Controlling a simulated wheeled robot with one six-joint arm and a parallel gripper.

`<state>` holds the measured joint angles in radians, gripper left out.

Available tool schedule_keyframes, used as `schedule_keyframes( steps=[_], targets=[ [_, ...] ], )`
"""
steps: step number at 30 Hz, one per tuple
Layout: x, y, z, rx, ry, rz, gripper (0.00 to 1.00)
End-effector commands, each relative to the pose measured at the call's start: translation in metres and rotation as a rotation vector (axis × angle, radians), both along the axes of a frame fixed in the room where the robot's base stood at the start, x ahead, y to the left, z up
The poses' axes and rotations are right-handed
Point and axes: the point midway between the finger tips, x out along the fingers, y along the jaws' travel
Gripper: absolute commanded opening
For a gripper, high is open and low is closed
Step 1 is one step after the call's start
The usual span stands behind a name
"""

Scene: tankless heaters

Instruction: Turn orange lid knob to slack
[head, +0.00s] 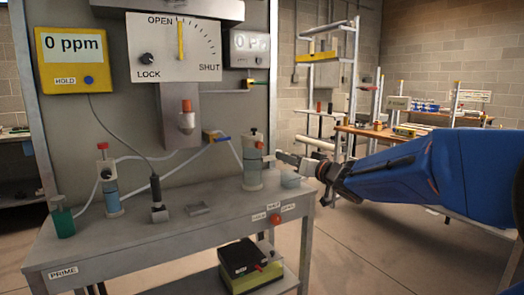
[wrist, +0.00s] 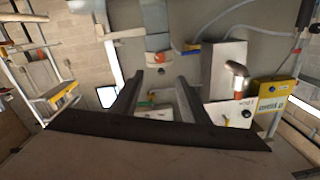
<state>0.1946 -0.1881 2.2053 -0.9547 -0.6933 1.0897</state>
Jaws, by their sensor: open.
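An orange knob (head: 187,105) sits on top of a small metal cylinder (head: 186,123) below the dial panel; both also show in the wrist view, the orange knob (wrist: 238,96) and the metal cylinder (wrist: 236,70). A red-orange cap (head: 102,146) tops the left clear vessel (head: 110,190). I cannot tell which one is the lid knob. My gripper (head: 287,158) is just right of the right vessel, apart from the knobs. In the wrist view my gripper (wrist: 160,78) is open and empty.
The grey bench (head: 170,240) carries a green cup (head: 63,219), a black probe (head: 157,195) and hoses. A red button (head: 275,218) with labels is on its front. The yellow 0 ppm meter (head: 75,58) and the OPEN/SHUT dial panel (head: 175,48) are above. Floor at right is free.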

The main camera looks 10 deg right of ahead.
Motion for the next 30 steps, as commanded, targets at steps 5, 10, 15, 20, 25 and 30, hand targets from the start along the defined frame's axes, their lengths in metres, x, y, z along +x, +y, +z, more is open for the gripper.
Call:
schedule_keyframes(
  steps=[5,10,15,20,25,30],
  targets=[
    [0.019,0.008,-0.001,0.001,0.002,0.001,0.41],
    [0.047,0.018,-0.001,-0.001,0.002,0.001,0.41],
    [0.075,0.028,-0.001,-0.001,0.002,0.001,0.41],
    [0.101,0.038,-0.001,-0.001,0.002,0.0,0.41],
    [0.128,0.048,-0.001,-0.001,0.001,-0.001,0.41],
    [0.148,0.054,0.0,-0.001,0.0,-0.003,0.41]
  ],
)
